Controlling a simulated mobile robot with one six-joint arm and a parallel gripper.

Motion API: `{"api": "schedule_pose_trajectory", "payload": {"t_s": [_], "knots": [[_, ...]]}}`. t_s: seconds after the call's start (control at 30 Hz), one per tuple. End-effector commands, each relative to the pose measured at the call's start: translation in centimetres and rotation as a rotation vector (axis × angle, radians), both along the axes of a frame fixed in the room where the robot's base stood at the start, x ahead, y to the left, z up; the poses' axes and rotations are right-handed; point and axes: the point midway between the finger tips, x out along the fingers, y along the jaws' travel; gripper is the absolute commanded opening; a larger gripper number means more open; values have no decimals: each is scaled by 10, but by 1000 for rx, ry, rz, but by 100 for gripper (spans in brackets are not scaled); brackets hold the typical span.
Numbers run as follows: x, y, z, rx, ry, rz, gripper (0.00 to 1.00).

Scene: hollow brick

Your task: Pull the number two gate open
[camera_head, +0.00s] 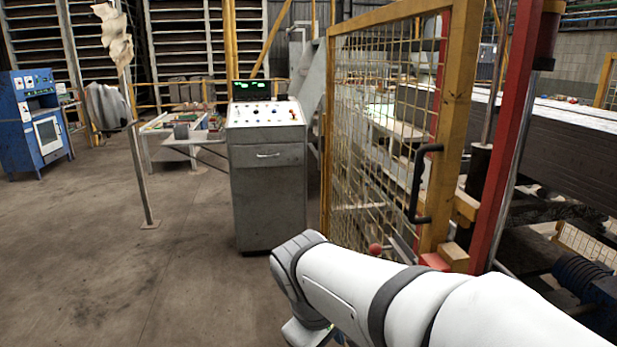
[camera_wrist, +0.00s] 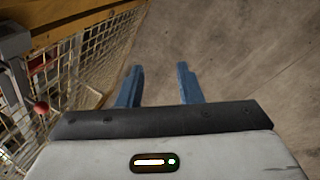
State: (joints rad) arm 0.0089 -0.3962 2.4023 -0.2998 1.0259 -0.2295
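A gate of yellow frame and wire mesh (camera_head: 385,125) stands right of centre in the head view. A black bar handle (camera_head: 425,185) is on its near right upright, beside a red post (camera_head: 508,140). I cannot tell whether the gate is fully shut, and no number on it is readable. A red ball knob (camera_head: 375,249) shows low by the mesh; it is also at the left of the wrist view (camera_wrist: 41,107), below a grey metal part (camera_wrist: 14,45). My gripper (camera_wrist: 160,68) has its two blue fingers apart, empty, over bare floor, right of the mesh.
A grey control console (camera_head: 267,175) stands left of the gate. A blue machine (camera_head: 35,120) is at the far left, and a thin post (camera_head: 140,165) stands between them. Dark machinery (camera_head: 570,160) fills the right. The floor (camera_head: 110,265) at front left is clear.

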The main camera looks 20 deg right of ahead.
Motion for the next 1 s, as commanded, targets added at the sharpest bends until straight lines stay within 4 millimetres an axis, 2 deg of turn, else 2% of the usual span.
{"api": "schedule_pose_trajectory", "payload": {"t_s": [0.1, 0.17, 0.3, 0.43, 0.5, 0.6, 0.73, 0.87, 1.0], "knots": [[19, -47, 28, -257, 157, 229, 33], [29, -70, 47, -388, 251, 333, 33], [56, -118, 101, -682, 506, 529, 33], [82, -149, 157, -917, 759, 637, 33], [93, -158, 183, -1013, 883, 664, 33], [106, -164, 212, -1110, 1019, 679, 33], [114, -167, 233, -1171, 1116, 679, 33], [116, -174, 238, -1184, 1140, 678, 33], [114, -194, 238, -1182, 1140, 676, 33]]}}
